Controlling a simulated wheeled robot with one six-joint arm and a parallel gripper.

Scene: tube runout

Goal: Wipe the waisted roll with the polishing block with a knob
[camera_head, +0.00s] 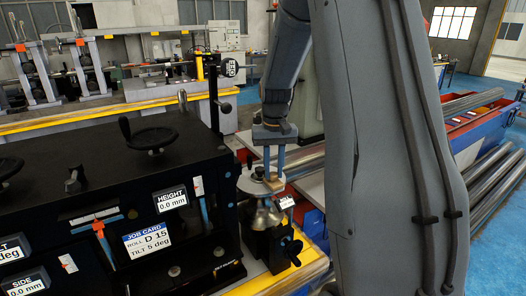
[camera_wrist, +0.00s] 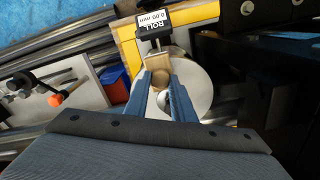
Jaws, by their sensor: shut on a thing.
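The waisted roll (camera_head: 265,214) is a shiny metal spool standing upright on the stand right of the black machine. Its round top flange also shows in the wrist view (camera_wrist: 199,85). My gripper (camera_head: 272,177) reaches down over the roll, its blue fingers shut on the polishing block with a knob. The tan block (camera_head: 276,187) sits at the near right side of the roll's top. In the wrist view, the block (camera_wrist: 155,61) is between the fingertips, overlapping the flange's edge. I cannot tell whether it touches the roll; the fingers partly hide the knob.
The black machine (camera_head: 110,185) with a handwheel (camera_head: 149,135) and a job card reading "D 15, tilt 5" stands close on the left. A small black handwheel (camera_head: 291,249) sticks out below the roll. Metal tubes (camera_head: 488,190) lie at the right.

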